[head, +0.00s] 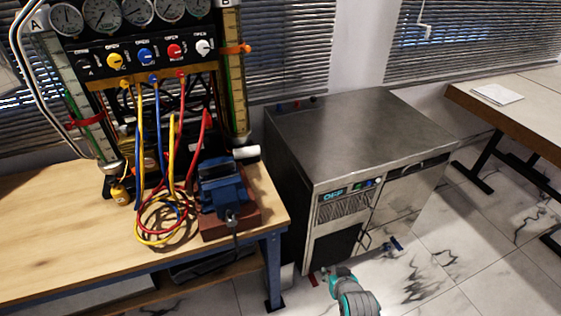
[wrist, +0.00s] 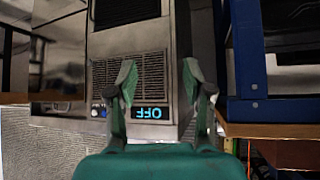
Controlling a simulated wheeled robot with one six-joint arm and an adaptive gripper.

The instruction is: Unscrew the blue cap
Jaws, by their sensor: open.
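In the head view, my teal arm end shows low in front of the machine, well away from the small blue piece. The fingertips are not clear there.
The wooden bench (head: 60,230) on the left holds a gauge rig (head: 140,50) with coloured knobs, looped hoses and a blue vise (head: 222,185). A blue bench leg (wrist: 245,60) is close right of my gripper. Another table (head: 530,110) stands at right. The marble floor between is mostly clear.

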